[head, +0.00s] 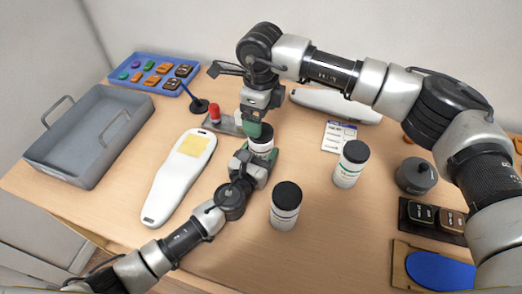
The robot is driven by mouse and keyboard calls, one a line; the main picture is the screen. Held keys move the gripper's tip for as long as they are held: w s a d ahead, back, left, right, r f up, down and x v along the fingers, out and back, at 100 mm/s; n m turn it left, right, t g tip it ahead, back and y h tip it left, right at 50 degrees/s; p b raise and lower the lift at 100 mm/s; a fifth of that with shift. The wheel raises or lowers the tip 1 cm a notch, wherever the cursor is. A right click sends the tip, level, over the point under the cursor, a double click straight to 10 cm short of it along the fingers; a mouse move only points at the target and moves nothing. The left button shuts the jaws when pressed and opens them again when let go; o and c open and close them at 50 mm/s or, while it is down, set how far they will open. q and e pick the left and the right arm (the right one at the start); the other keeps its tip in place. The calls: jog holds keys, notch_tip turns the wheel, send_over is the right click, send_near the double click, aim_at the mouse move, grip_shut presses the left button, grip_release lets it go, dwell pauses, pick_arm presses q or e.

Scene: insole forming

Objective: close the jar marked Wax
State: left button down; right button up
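A white jar (261,148) with a dark lid (263,135) stands between my two grippers at the middle of the table. Its label is mostly hidden, so I cannot read its name. My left gripper (262,157) is shut around the jar's lower body from the front. My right gripper (256,127) reaches down from above, its green fingertips at the lid. It appears shut on the lid, which sits on or just over the jar's mouth. Two more white jars with black lids stand upright to the right, a near one (284,213) and a farther one (349,170).
A grey tray (72,167) stands at the left, with a blue sorting tray (128,65) behind it. A white insole form (172,182) with a yellow patch lies left of my grippers. A label card (338,136), round grey container (416,176) and blue pad (440,271) lie right.

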aim_at(261, 148)
jog(key=shift+c, duration=0.4)
notch_tip(261, 148, up, 4)
jog(key=m, duration=0.3)
jog(key=shift+f+m, duration=0.2)
jog(key=shift+m, duration=0.1)
jog(key=shift+f, duration=0.1)
jog(key=shift+f, duration=3.95)
jog(key=shift+c, duration=0.3)
jog(key=c, duration=0.9)
jog(key=o, duration=1.1)
